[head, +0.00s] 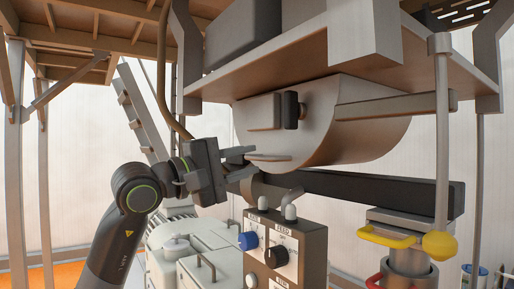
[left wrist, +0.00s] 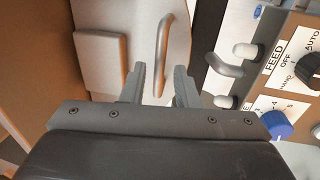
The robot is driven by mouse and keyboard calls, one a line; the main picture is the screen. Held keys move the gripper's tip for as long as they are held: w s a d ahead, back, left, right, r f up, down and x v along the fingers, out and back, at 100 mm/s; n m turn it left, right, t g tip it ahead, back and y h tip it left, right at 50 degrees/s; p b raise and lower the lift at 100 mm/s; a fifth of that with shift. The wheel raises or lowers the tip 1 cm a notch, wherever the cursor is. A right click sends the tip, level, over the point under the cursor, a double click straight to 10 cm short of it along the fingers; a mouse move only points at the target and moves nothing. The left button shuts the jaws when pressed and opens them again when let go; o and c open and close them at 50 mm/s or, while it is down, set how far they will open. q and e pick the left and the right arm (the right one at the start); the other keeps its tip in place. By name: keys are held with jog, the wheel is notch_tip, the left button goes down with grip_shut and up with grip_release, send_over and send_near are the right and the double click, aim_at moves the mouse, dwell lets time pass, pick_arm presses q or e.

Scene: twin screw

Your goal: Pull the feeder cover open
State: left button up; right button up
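The feeder cover (head: 350,135) is a curved grey metal shell under the raised platform in the head view. A thin bar handle (head: 270,157) sits low on its front. In the left wrist view the handle (left wrist: 163,45) is a curved bar on the pale cover face (left wrist: 120,18). My left gripper (head: 250,161) points right toward the handle. Its fingers are apart, and in the left wrist view (left wrist: 158,85) the handle's near end shows between them. I cannot tell whether they touch it. My right gripper is not in view.
A control box (head: 285,248) with a blue knob (head: 248,241) and FEED labels stands just below the gripper. A dark horizontal beam (head: 370,192) runs behind it. A yellow-knobbed post (head: 440,150) stands at the right. The wooden platform (head: 300,55) overhangs the cover.

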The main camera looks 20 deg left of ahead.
aim_at(254, 159)
pick_arm(q)
jog(key=shift+p+x, duration=0.55)
jog(key=shift+x, duration=1.05)
jog(key=shift+c, duration=0.2)
grip_shut()
